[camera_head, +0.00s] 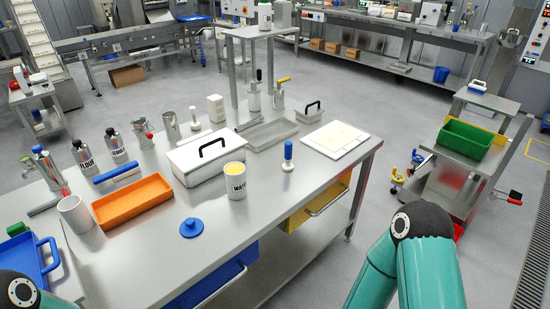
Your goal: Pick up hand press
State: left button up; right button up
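A small upright tool with a blue handle and a pale round base, which looks like the hand press (288,156), stands on the steel table (250,235) right of its middle. A flat blue disc with a knob (192,228) lies near the table's front edge; I cannot tell whether it is a press or a lid. Teal parts of my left arm show at the bottom left and of my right arm at the bottom right. Neither gripper is in view.
A labelled white cup (235,182) and a white box with a black handle (205,160) stand left of the blue-handled tool. A pale sheet on a board (335,140) lies to its right. An orange tray (132,202) is further left. The front middle of the table is mostly clear.

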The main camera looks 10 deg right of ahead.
aim_at(287, 167)
jog(key=z, duration=1.5)
jog(key=i, duration=0.1)
jog(key=u, duration=2.85)
jog(key=i, duration=0.2)
jog(key=u, duration=1.85)
jog(key=k, duration=2.55)
jog(key=u, duration=1.55)
jog(key=i, duration=0.05)
jog(key=z, duration=3)
jog(key=i, duration=0.35)
jog(key=z, duration=0.35)
